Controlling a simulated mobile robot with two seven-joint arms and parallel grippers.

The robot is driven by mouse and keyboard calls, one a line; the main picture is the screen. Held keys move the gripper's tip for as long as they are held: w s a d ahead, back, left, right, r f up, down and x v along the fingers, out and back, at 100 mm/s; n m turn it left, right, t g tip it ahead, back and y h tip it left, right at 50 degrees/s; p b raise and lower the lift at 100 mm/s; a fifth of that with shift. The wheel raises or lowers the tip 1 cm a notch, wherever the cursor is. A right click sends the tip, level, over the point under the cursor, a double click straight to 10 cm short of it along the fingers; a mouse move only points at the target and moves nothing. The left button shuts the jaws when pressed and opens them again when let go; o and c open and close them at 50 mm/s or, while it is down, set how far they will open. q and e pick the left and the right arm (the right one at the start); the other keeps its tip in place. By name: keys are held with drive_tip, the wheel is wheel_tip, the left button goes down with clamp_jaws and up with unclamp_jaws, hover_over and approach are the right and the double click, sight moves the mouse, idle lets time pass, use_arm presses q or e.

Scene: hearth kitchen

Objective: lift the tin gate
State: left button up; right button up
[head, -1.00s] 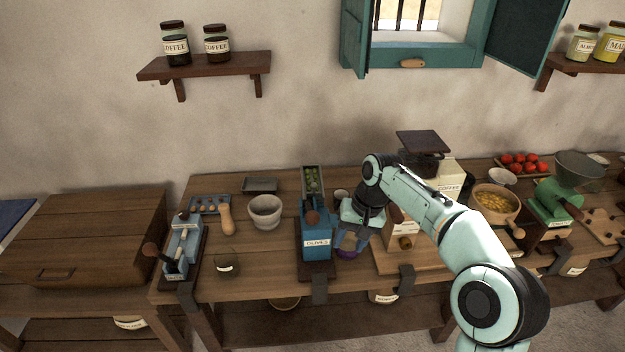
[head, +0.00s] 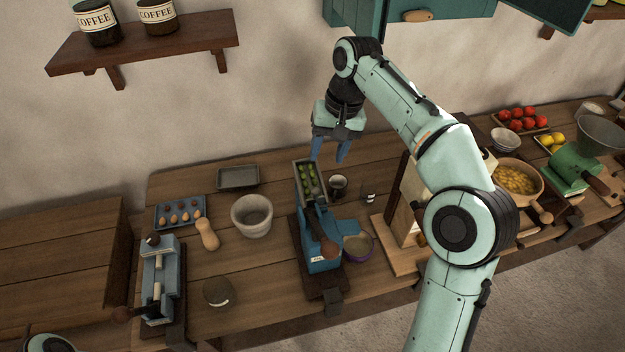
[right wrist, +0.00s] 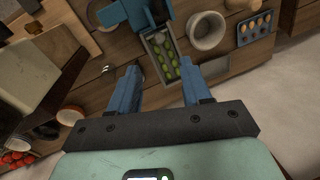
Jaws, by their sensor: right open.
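A blue machine (head: 316,228) with a dark brown knob stands on the wooden counter. A narrow grey metal trough (head: 298,176) of green olives runs up its back; it also shows in the right wrist view (right wrist: 147,41). I cannot make out a separate tin gate; it may be small or hidden at the trough. My right gripper (head: 329,153) is open and empty, pointing down above the trough's far end. In the right wrist view its blue fingers (right wrist: 159,78) stand apart, with the trough between and beyond them. My left gripper is out of view.
A purple-rimmed bowl (head: 358,247) and dark cup (head: 338,186) stand right of the machine. A stone mortar (head: 251,217), grey tray (head: 237,178) and egg tray (head: 180,212) are on its left. My right arm partly hides a cream grinder (head: 404,213). Counter behind the trough is bare.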

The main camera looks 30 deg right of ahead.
sight(317, 188)
drive_tip(key=f+b, duration=0.1)
drive_tip(key=f, duration=0.2)
drive_tip(key=a+f, duration=0.1)
drive_tip(key=f, duration=0.3)
drive_tip(key=a+f+b, duration=0.1)
drive_tip(key=f, duration=0.3)
drive_tip(key=shift+w+b, duration=0.3)
drive_tip(key=shift+w+f, duration=0.15)
drive_tip(key=shift+f, duration=0.25)
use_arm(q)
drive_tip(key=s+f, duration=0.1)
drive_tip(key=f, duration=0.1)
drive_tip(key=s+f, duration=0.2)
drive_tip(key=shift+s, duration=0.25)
use_arm(e)
clamp_jaws()
